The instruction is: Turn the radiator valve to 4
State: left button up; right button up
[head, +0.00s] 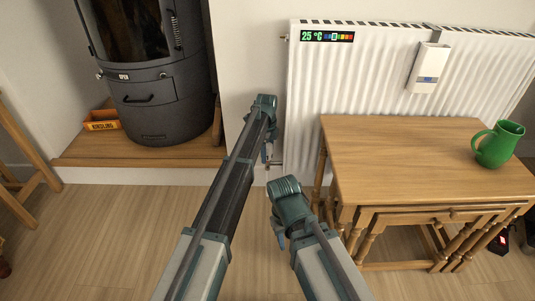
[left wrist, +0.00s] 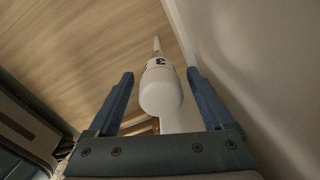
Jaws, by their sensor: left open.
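The radiator valve (left wrist: 160,90) is a white rounded knob in the left wrist view, with a dark "3" on its collar. It sits between the two fingers of my left gripper (left wrist: 160,74), which is open, with a gap on each side of the knob. In the head view my left gripper (head: 267,150) is at the lower left corner of the white radiator (head: 302,110), and my arm largely hides the valve. My right gripper (head: 280,238) hangs low in front of the wooden table; its fingers are too small and hidden to judge.
A wooden table (head: 400,150) with a green jug (head: 497,144) stands close on the right. A dark stove (head: 155,100) on a wooden plinth (head: 85,150) is at left. A display (head: 327,36) on the radiator reads 25 °C. The wall runs close beside the valve.

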pick_arm(q)
grip_shut()
jog(key=shift+n, duration=0.3)
